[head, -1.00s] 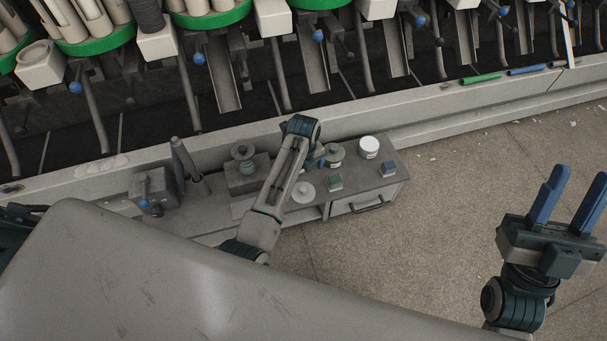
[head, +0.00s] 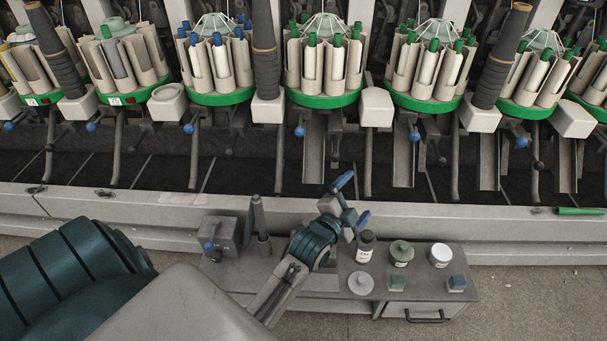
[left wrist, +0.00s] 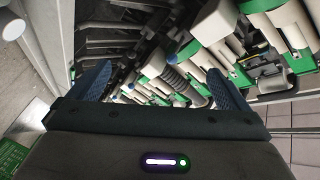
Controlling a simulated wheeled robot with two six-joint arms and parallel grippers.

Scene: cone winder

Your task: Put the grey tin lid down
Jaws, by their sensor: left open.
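The grey tin lid (head: 361,283), a pale round disc with a small knob, lies flat on the grey bench top in the head view. My left gripper (head: 352,201) is above the back of the bench, behind and clear of the lid. Its two blue fingers are spread. The left wrist view shows the same gripper (left wrist: 157,85) with its fingers wide apart and nothing held between them. The lid cannot be made out in that view. My right gripper is not in view.
The winder's ledge (head: 480,222) runs behind. Open floor lies right.

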